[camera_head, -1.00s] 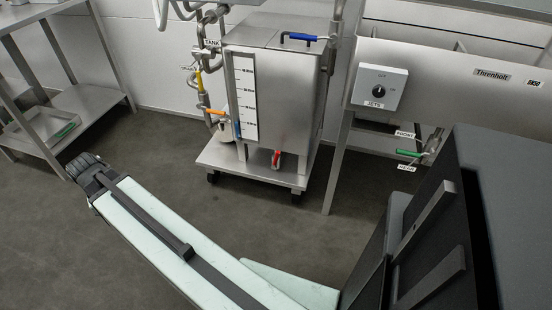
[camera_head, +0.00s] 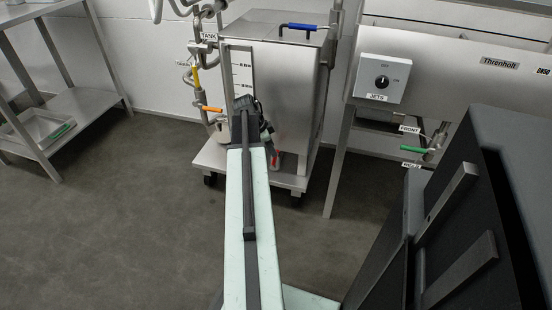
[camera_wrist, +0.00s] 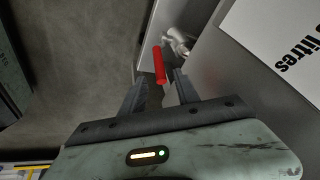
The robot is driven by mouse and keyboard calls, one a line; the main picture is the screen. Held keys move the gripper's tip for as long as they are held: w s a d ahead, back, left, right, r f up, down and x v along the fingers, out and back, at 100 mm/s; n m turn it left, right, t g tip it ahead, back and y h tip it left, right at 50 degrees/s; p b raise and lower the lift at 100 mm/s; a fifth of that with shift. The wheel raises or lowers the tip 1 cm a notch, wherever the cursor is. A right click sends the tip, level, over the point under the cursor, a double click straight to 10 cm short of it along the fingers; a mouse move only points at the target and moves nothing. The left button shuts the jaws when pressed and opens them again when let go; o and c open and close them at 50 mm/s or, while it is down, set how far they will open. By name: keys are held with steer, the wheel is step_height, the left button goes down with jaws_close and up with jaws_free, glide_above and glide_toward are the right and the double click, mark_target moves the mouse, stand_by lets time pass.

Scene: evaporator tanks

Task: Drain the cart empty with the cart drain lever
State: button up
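The cart (camera_head: 290,95) is a steel tank on a wheeled base, with a litre scale on its front in the head view. Its red drain lever (camera_head: 275,160) sits low on the front, partly hidden by my arm. In the wrist view the red lever (camera_wrist: 159,62) hangs from a metal valve (camera_wrist: 176,42). My gripper (camera_wrist: 160,76) is open, its two fingers pointing at the lever. The lever's lower end shows between or just beyond the fingertips; I cannot tell whether they touch. The liquid level is not clear.
Pipes with yellow (camera_head: 195,76) and orange (camera_head: 211,109) levers stand left of the cart. A steel unit with a jets switch (camera_head: 381,81) and a green lever (camera_head: 413,149) is on the right. A shelf (camera_head: 75,118) stands at the left. Floor between is clear.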

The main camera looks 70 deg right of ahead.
mark_target(275, 160)
steer(key=b+x, duration=0.5)
steer(key=x, duration=0.1)
steer(key=shift+f, duration=0.25)
steer(key=shift+r, duration=0.1)
jaws_close()
stand_by(0.9)
